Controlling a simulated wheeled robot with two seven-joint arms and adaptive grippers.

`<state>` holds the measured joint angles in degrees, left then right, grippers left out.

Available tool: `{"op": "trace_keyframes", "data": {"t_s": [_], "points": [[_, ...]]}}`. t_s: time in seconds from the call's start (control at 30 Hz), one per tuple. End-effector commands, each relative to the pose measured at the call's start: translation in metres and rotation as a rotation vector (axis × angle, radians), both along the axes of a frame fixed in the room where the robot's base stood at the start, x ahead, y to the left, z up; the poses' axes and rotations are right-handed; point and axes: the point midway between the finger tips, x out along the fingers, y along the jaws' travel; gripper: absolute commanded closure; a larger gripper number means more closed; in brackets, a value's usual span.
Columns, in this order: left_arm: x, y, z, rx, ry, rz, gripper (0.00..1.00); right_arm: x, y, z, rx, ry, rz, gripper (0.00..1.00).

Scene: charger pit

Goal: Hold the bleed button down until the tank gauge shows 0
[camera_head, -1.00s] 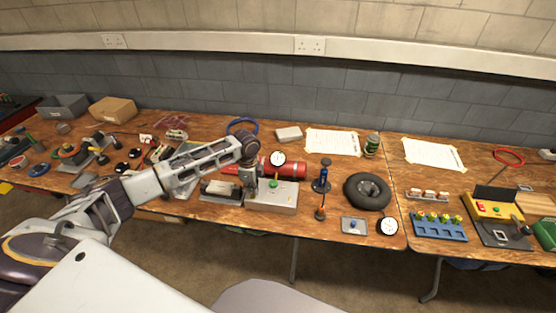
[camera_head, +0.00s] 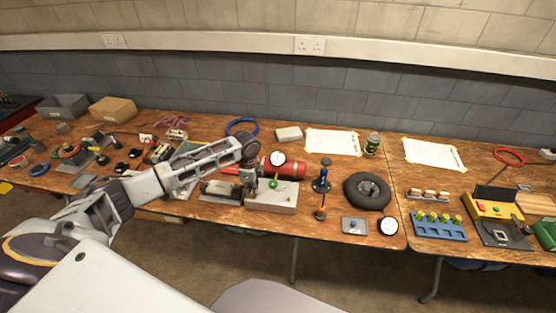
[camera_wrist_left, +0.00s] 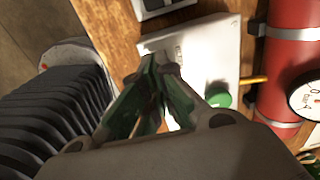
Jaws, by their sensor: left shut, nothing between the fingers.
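A red tank (camera_head: 293,169) lies on the bench with a round white gauge (camera_head: 278,158) on it. The gauge's reading is too small to tell, and it is cut off in the left wrist view (camera_wrist_left: 308,96). In front stands a pale box (camera_head: 284,200) with a green button (camera_head: 273,184), also clear in the left wrist view (camera_wrist_left: 218,98). I cannot tell for sure whether this is the bleed button. My left gripper (camera_head: 250,195) is shut and empty at the box's left part. Its fingertips (camera_wrist_left: 158,66) cover part of the box top, beside the green button. Contact is unclear. My right gripper is not in view.
A short yellow pipe (camera_wrist_left: 253,80) runs between box and tank. Small items crowd the bench's left.

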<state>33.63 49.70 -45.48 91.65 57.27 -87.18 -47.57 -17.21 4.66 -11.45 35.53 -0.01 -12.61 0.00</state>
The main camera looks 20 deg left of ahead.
Motion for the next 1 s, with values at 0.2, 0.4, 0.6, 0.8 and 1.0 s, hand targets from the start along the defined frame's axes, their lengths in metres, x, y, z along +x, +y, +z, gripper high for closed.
{"op": "trace_keyframes", "data": {"t_s": [0.2, 0.4, 0.6, 0.8, 1.0], "points": [[0.0, 0.0, -0.004, 0.0, 0.001, 0.0, 1.0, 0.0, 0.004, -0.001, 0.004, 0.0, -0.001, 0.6], [0.0, 0.0, -0.008, 0.001, 0.001, 0.0, 1.0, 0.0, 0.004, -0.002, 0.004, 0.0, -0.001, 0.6], [0.0, 0.0, -0.012, 0.001, 0.001, 0.0, 1.0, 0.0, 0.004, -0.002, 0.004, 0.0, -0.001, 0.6], [0.0, 0.0, -0.015, 0.001, 0.0, 0.0, 1.0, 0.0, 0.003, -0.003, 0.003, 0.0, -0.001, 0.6], [0.0, 0.0, -0.019, 0.001, 0.0, 0.0, 1.0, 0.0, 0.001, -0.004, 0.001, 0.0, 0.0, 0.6]]}}
